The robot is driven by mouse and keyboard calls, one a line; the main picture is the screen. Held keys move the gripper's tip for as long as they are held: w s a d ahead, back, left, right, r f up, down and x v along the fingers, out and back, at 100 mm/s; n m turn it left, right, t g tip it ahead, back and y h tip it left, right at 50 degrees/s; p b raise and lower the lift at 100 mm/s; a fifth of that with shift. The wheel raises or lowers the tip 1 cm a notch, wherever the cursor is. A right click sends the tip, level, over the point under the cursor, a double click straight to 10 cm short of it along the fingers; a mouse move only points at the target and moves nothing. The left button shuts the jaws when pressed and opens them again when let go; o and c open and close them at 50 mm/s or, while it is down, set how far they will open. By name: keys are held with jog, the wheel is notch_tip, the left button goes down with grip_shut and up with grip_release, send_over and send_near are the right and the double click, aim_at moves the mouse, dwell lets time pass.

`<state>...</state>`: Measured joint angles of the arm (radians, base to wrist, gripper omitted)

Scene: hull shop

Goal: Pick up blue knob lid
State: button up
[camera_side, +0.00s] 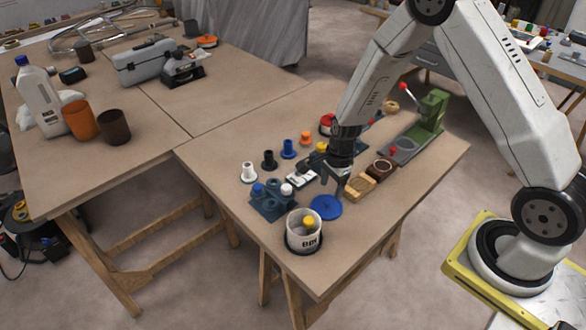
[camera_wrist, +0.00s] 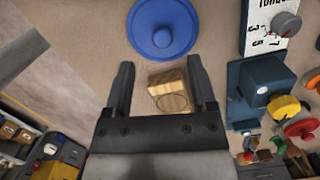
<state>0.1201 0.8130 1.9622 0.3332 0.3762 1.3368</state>
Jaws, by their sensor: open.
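The blue knob lid (camera_side: 325,208) lies flat on the wooden table, right beside a white pot. My gripper (camera_side: 334,188) is open, pointing down close to the lid. I cannot tell the exact height of the fingertips above the table.
The white pot (camera_side: 303,240) holds a yellow-topped thing. A wooden block (camera_side: 358,188) sits right of my gripper and shows below the fingers in the wrist view (camera_wrist: 168,82). A blue-grey holder (camera_side: 272,208), a white labelled panel (camera_side: 300,179) and several pegs stand left. The front right tabletop is clear.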

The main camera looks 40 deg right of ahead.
aim_at(327, 200)
jog(key=shift+f, duration=0.1)
jog(key=shift+w+a+f, duration=0.1)
jog(key=shift+a+f, duration=0.05)
jog(key=shift+f, duration=1.1)
jog(key=shift+w+a+f, duration=0.1)
jog(key=shift+f, duration=1.1)
grip_shut()
